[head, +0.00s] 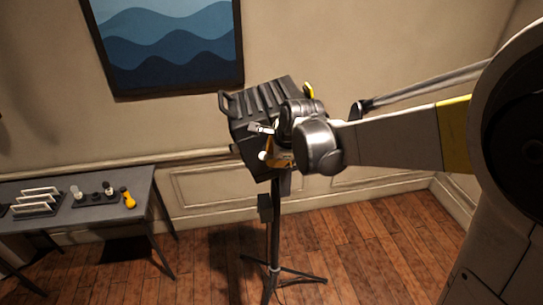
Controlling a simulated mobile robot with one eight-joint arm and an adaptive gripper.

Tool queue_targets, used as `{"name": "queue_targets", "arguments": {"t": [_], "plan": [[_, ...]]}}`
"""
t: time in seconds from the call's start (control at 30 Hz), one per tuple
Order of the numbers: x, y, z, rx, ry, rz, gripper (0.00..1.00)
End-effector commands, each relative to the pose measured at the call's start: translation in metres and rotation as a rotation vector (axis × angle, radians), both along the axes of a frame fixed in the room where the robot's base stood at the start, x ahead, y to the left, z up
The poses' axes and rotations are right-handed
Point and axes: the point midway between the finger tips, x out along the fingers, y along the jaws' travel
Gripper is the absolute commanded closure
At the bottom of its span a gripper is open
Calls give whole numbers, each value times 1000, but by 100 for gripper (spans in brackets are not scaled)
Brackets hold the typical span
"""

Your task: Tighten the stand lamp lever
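The stand lamp (254,113) is a black, ribbed housing with a handle on its left, tilted on top of a black tripod stand (275,225). A small yellow piece (309,91) sticks up at the lamp's upper right, and an orange-yellow part (275,160) shows at its lower side. I cannot tell which of these is the lever. My arm reaches in from the right, and my gripper (263,142) is in front of the lamp, by the orange-yellow part. My wrist hides much of this area. Contact and the finger opening cannot be made out.
A grey table (60,225) stands at the left with a white-slatted rack (38,203), a dark tray with small knobs (92,198) and a yellow object (128,199). A framed wave picture (170,45) hangs on the wall behind. The wooden floor around the tripod is clear.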

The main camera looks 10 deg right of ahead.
Motion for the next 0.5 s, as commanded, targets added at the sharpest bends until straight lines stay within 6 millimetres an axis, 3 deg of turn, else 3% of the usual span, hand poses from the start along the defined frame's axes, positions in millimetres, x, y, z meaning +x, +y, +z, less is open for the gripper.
{"name": "queue_targets", "arguments": {"t": [0.27,0.3,0.37,0.5], "plan": [[0,0,0,-1,0,1,100],[0,0,0,-1,0,1,84],[0,0,0,0,0,0,66],[0,0,0,0,0,0,66]]}}
